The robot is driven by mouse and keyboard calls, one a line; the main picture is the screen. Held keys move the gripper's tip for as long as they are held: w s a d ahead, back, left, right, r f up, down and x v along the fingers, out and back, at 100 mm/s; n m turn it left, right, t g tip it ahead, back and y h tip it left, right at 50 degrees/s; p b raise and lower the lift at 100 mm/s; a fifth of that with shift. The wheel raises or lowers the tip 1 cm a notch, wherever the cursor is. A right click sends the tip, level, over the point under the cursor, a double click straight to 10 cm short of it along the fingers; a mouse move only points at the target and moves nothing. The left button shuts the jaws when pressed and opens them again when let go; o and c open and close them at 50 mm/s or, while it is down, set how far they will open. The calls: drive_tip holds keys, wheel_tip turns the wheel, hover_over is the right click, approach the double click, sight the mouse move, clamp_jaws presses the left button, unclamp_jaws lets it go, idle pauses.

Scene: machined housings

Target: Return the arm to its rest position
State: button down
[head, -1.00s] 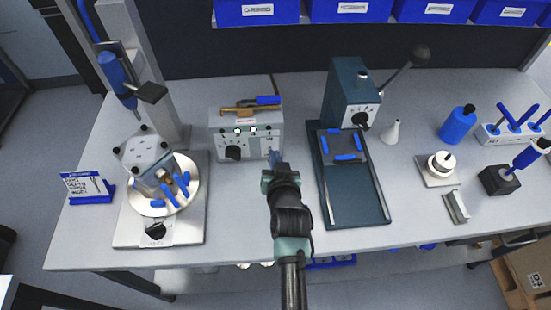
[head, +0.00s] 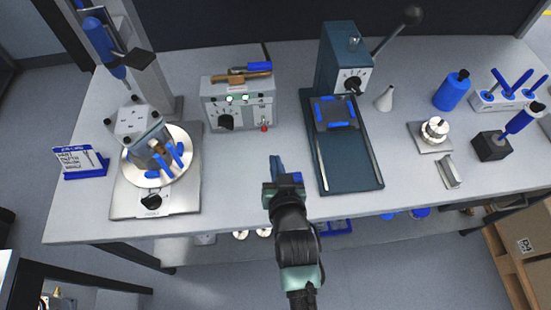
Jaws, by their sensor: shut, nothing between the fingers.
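My gripper (head: 277,166) is in the middle of the head view, above the front part of the workbench (head: 250,205). The arm reaches up from the bottom edge of the picture. The gripper is apart from the grey control box (head: 237,102), which stands behind it and to the left, and from the dark green press (head: 342,140) to its right.
At left a metal housing (head: 138,122) sits on a round turntable fixture, beside a blue sign (head: 85,162). Bench space around the gripper is clear.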

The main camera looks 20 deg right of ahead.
idle(0.3)
drive_tip(key=w+a+r+n+t, duration=0.1)
drive_tip(key=w+a+r+t, duration=0.15)
drive_tip(key=r, duration=0.75)
drive_tip(key=w+a+r+t, duration=0.2)
drive_tip(key=w+r, duration=0.1)
drive_tip(key=r, duration=0.7)
drive_tip(key=w+a+r+n+t, duration=0.1)
drive_tip(key=w+a+r+t, duration=0.15)
drive_tip(key=r, duration=0.75)
drive_tip(key=s+a+r+n+t+y, duration=0.1)
drive_tip(key=s+r, duration=0.3)
drive_tip(key=r, duration=0.6)
drive_tip(key=s+a+r+t+y, duration=0.1)
drive_tip(key=s+a+r+t, duration=0.2)
drive_tip(key=r, duration=0.8)
drive_tip(key=s+a+r+n+t+y, duration=0.1)
drive_tip(key=s+a+r+t, duration=0.2)
drive_tip(key=s+r, duration=0.4)
wheel_tip(320, 180, up, 4)
drive_tip(key=shift+n+t, duration=0.3)
